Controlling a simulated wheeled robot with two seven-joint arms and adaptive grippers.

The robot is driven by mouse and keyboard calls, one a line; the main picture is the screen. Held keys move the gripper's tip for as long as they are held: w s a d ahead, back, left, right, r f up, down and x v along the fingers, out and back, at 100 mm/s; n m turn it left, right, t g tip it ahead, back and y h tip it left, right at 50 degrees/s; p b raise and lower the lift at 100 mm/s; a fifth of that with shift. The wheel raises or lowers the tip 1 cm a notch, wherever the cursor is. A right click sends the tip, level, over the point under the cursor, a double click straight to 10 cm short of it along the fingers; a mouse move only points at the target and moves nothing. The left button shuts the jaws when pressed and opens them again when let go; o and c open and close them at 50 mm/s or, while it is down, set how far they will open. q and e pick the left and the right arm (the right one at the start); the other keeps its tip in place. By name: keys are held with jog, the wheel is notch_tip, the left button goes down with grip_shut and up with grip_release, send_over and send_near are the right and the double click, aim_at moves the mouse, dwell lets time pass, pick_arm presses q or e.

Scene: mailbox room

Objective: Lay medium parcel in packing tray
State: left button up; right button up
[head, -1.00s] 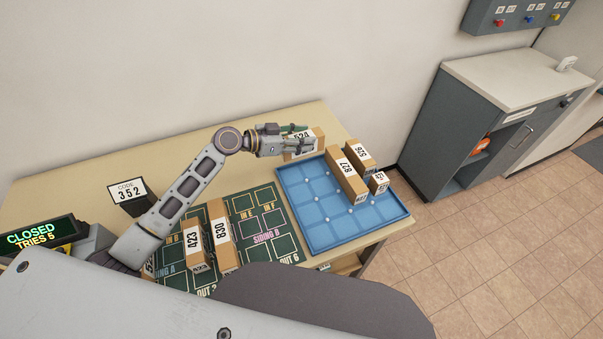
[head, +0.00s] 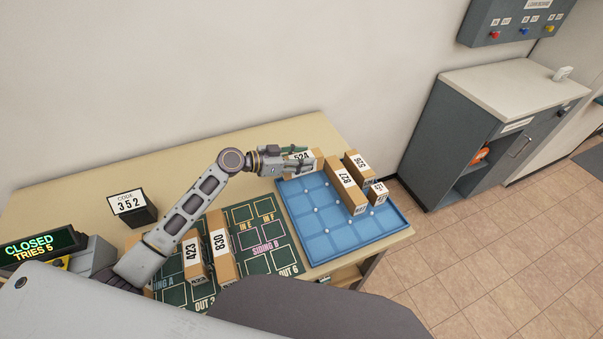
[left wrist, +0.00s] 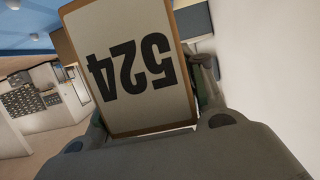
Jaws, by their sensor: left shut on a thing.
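My left gripper (head: 296,159) is shut on a brown box parcel labelled 524 (head: 318,160). It holds the parcel at the back-left edge of the blue packing tray (head: 311,239); I cannot tell its exact height. The label 524 (left wrist: 132,68) fills much of the left wrist view, between the fingers. The tray has a grid floor. Parcel 827 (head: 346,180), another long parcel (head: 358,165) behind it and a small parcel (head: 379,190) stand at its right side. My right gripper is not in view.
Parcels 423 (head: 192,252) and 830 (head: 221,244) lie on the dark green siding mat (head: 259,261). A code stand reading 352 (head: 131,203) and a display reading CLOSED, TRIES 5 (head: 38,246) are at left. The tray's left and front cells are clear.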

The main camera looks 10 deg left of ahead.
pick_arm(q)
notch_tip(320, 180, down, 2)
jog(key=shift+f, duration=0.2)
jog(key=shift+f, duration=0.1)
jog(key=shift+f, duration=1.85)
jog(key=shift+f, duration=0.15)
jog(key=o, duration=1.2)
jog(key=shift+c, duration=0.2)
